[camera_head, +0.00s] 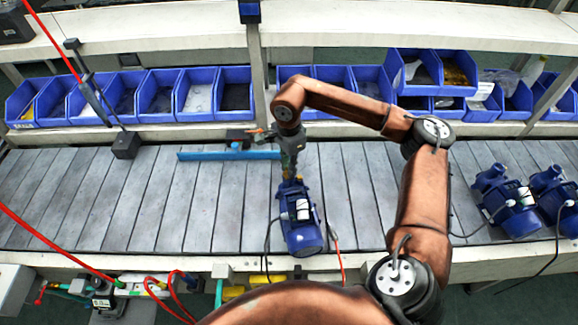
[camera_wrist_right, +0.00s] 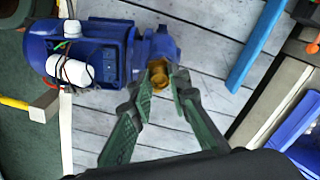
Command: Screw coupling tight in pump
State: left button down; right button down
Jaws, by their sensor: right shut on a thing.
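A blue pump (camera_head: 300,222) with a white cylinder on its side sits on the slatted conveyor in the middle of the head view. It also shows at the upper left of the right wrist view (camera_wrist_right: 95,55). A brass-coloured coupling (camera_wrist_right: 161,73) is at the pump's end port; how deep it sits in the port I cannot tell. My right gripper (camera_wrist_right: 163,80) is shut on the coupling, its green finger pads on either side of it. In the head view my right gripper (camera_head: 288,172) is directly over the pump's upper end and hides the coupling. My left gripper is not in view.
Two more blue pumps (camera_head: 505,205) (camera_head: 556,190) stand on the conveyor at the right. A blue bar (camera_head: 225,155) lies along the conveyor's far edge. Blue bins (camera_head: 160,92) line the shelf behind.

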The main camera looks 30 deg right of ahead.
jog(key=c, duration=1.9)
grip_release()
jog(key=shift+f+n+b, duration=0.1)
jog(key=shift+n+b, duration=0.3)
jog(key=shift+n, duration=1.2)
jog(key=shift+n+b, duration=0.35)
jog(key=shift+n, duration=0.15)
jog(key=shift+c, duration=0.3)
